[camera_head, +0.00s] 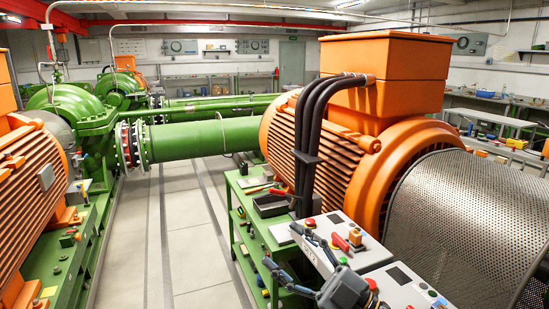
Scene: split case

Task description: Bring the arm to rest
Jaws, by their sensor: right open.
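My right gripper (282,246) is in the head view at the bottom, right of the middle. Its two dark fingers point to the upper left and are spread apart, with nothing seen between them. Its grey body is at the bottom edge. It shows in front of a grey control box (375,257) with red and orange knobs and a green workbench (240,210). I cannot tell whether it touches either. My left gripper is not in view.
A black tray (270,205) and hand tools lie on the bench. A big orange motor (400,170) with thick black cables and a perforated metal guard (470,225) stand at the right. Green pumps and an orange motor (28,190) stand at the left. The floor aisle (180,235) between is clear.

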